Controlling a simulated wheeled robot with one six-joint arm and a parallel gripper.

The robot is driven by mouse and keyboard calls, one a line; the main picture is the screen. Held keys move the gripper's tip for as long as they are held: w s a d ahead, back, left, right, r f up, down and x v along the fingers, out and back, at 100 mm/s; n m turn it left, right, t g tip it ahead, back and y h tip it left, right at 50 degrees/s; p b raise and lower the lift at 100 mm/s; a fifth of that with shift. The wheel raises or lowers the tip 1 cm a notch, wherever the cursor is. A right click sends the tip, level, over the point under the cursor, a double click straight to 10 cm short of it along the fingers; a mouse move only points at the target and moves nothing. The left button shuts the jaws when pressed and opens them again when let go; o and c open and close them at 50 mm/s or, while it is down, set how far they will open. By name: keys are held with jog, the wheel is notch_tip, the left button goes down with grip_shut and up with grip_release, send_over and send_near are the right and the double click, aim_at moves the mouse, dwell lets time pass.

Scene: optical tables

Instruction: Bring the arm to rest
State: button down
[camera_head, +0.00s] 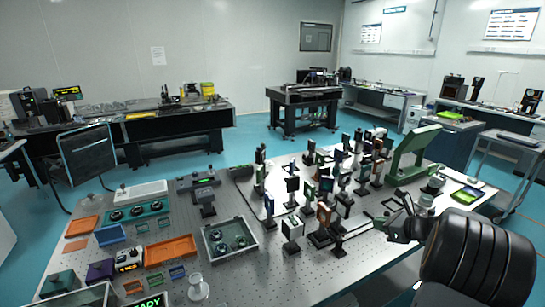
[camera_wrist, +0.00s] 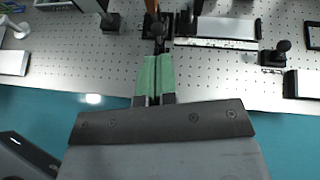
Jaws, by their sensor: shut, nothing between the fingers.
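My gripper (camera_wrist: 153,76) shows in the wrist view with its two green fingers together and nothing between them. It reaches over the near edge of the perforated optical table (camera_wrist: 110,65). A small dark mount (camera_wrist: 157,30) shows just past the fingertips; I cannot tell whether they touch. In the head view my gripper (camera_head: 388,220) is at the right side of the table (camera_head: 275,275), beside the group of optics, with my dark ribbed arm behind it.
Several post-mounted optics (camera_head: 292,228) crowd the table's middle. A large green frame (camera_head: 408,155) stands behind my gripper. Orange trays (camera_head: 170,250) and a grey tray with round parts (camera_head: 229,238) lie at left. Blue floor (camera_head: 245,135) is open behind the table.

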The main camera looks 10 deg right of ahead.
jog(key=s+a+f+n+g, duration=0.4)
jog(key=s+a+n+g, duration=0.35)
jog(key=n, duration=0.55)
jog(key=s+a+r+n+h, duration=0.2)
jog(key=s+a+n, duration=0.3)
jog(key=a+n, duration=0.3)
jog(key=s+a+r+n+h, duration=0.3)
jog(key=s+a+r+n, duration=0.2)
jog(key=a+n, duration=0.4)
jog(key=a, duration=0.2)
jog(key=shift+s+a+t, duration=0.3)
jog(key=shift+a+t, duration=0.05)
